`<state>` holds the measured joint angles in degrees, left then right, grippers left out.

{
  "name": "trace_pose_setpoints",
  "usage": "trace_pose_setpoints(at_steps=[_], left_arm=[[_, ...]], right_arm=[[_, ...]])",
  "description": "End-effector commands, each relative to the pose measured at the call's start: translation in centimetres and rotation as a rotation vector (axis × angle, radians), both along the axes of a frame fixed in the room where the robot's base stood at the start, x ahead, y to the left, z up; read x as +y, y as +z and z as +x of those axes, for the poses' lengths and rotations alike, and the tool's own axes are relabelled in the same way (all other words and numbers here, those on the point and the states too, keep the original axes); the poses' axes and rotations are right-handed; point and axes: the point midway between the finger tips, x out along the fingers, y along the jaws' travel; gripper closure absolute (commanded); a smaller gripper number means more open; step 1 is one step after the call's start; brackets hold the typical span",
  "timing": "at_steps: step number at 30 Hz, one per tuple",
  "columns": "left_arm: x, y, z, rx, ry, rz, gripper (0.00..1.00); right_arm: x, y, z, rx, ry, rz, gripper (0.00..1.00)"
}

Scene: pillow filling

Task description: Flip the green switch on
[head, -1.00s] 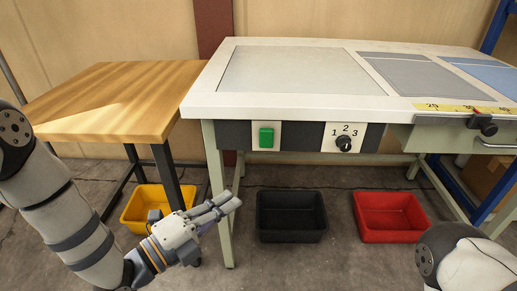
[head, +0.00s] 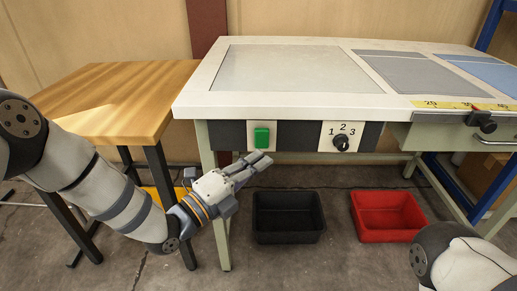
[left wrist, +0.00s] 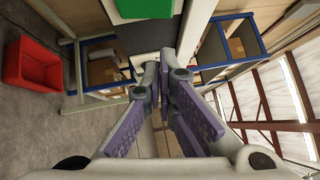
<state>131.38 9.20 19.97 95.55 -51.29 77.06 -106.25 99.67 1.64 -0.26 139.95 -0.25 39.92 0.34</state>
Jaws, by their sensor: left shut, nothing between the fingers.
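The green switch (head: 262,137) sits on a white plate on the dark front panel of the white workbench (head: 205,100). My left gripper (head: 264,160) is shut and empty, with its fingertips just below the switch plate in the head view. I cannot tell from the head view whether it touches the panel. In the left wrist view the green switch (left wrist: 140,9) shows at the top edge, partly cut off, beyond the closed fingers of the left gripper (left wrist: 160,65). My right gripper is not in view; only part of my right arm shows at the lower right.
A dial marked 1, 2, 3 (head: 341,143) is to the right of the switch. A black bin (head: 288,236) and a red bin (head: 388,233) stand on the floor below. A wooden table (head: 110,100) is at the left, with a yellow bin beneath it, mostly hidden.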

Motion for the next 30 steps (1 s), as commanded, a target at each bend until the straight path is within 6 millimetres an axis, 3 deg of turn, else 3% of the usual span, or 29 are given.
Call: trace_pose_setpoints(at_steps=[3, 9, 20, 24, 30], left_arm=[[-0.3, 0.3, 2.0, -0.001, 0.002, 0.000, 1.00], [-0.3, 0.7, 3.9, 0.001, 0.001, 0.001, 1.00], [-0.3, 0.9, 4.2, 0.003, 0.000, 0.000, 1.00], [-0.4, 2.7, 5.1, 0.098, -0.004, 0.005, 1.00], [-0.3, 1.4, 5.0, 0.116, -0.001, 0.000, 1.00]], right_arm=[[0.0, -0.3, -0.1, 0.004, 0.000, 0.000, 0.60], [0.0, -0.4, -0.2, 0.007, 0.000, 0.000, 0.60], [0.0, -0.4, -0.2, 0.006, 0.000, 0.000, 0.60], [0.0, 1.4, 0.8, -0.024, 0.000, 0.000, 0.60], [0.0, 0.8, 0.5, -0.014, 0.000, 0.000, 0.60]])
